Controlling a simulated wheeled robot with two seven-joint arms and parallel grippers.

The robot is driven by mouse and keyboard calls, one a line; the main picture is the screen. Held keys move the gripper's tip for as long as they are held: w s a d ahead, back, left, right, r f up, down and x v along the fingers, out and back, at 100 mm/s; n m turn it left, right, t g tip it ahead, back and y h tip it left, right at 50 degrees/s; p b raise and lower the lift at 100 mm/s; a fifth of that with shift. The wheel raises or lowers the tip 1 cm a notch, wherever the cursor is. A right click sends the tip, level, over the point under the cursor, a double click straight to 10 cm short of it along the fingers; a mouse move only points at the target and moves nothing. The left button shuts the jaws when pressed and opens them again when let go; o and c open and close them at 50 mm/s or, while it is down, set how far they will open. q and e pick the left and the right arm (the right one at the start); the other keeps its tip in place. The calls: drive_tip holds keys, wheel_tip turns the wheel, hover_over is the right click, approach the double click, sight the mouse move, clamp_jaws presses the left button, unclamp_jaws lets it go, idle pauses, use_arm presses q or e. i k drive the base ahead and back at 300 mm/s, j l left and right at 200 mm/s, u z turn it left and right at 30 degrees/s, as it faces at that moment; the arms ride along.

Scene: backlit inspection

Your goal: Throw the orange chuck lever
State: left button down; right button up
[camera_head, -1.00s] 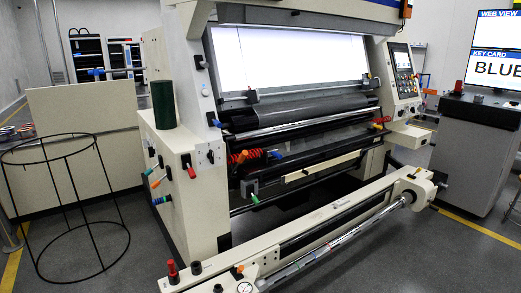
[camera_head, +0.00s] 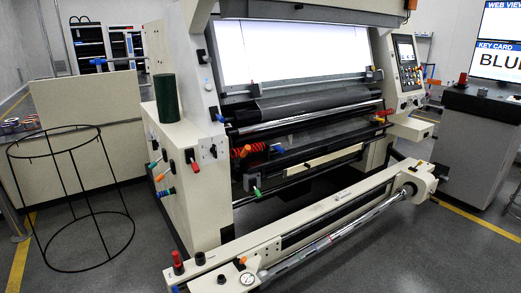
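Several orange levers show on the cream inspection machine (camera_head: 205,195). A small orange lever (camera_head: 243,262) stands on the front beam (camera_head: 300,220), close to the left end of the long metal shaft (camera_head: 330,237). An orange-tipped lever (camera_head: 160,177) sticks out of the machine's left side panel, between a green and a blue one. Another orange handle (camera_head: 245,151) is by a red coiled hose. The frames do not settle which is the chuck lever. Neither of my grippers is in view.
A black wire frame (camera_head: 72,200) stands on the floor at left. A dark green cylinder (camera_head: 167,98) sits on the side panel. A grey console (camera_head: 485,145) with a screen stands at right. The floor before the side panel is clear.

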sight(243, 260)
drive_tip(key=j+z, duration=0.2)
drive_tip(key=j, duration=0.5)
drive_tip(key=k+j+z, duration=0.15)
drive_tip(key=j, duration=0.55)
